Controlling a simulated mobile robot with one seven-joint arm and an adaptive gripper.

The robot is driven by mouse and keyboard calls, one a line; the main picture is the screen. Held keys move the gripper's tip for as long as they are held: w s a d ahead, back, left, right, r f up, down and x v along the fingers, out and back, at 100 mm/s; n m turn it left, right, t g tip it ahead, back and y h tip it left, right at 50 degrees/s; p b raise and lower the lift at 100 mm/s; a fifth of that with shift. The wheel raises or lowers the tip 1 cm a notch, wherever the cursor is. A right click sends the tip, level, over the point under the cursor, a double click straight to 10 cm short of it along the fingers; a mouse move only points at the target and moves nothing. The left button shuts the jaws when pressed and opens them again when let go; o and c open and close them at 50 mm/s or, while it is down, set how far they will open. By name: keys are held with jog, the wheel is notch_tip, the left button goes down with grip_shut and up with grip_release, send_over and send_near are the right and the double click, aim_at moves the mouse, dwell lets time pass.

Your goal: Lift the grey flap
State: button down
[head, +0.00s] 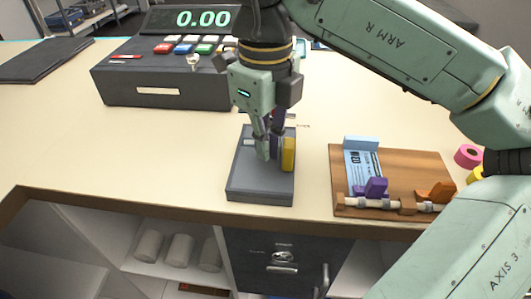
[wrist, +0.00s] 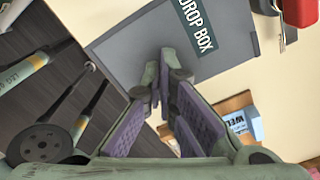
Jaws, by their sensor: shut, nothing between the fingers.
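The grey flap appears to be the flat top of the grey drop box (head: 245,180) near the table's front edge; I cannot make out a separate seam. In the wrist view the grey top (wrist: 130,42) carries a dark "DROP BOX" label (wrist: 196,24). My gripper (head: 268,155) points down over the box, shut and empty. Its fingertips (wrist: 160,85) overlap the grey top in the wrist view; I cannot tell whether they touch it. A yellow upright piece (head: 288,154) shows at the box's right side, beside the fingers.
A cash register (head: 165,75) reading 0.00 stands behind to the left. A wooden board (head: 400,165) with a blue card (head: 362,165) and purple clip (head: 376,188) lies to the right. Pink tape (head: 467,156) lies beyond it. The table left of the box is clear.

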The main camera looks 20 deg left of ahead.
jog(key=shift+d, duration=0.15)
jog(key=shift+w+d+f, duration=0.1)
jog(key=shift+w+d, duration=0.1)
jog(key=shift+d, duration=0.75)
jog(key=shift+w+d+f, duration=0.1)
jog(key=shift+w+d, duration=0.15)
jog(key=shift+d, duration=0.7)
jog(key=shift+w+d, duration=0.2)
jog(key=shift+d, duration=0.75)
jog(key=shift+w+a+r+p, duration=0.15)
jog(key=shift+r+p, duration=0.4)
jog(key=shift+r, duration=0.4)
notch_tip(320, 180, up, 8)
jog(key=p, duration=0.5)
jog(key=shift+d+f+p, duration=0.25)
jog(key=shift+d+p, duration=0.05)
jog(key=shift+d, duration=0.05)
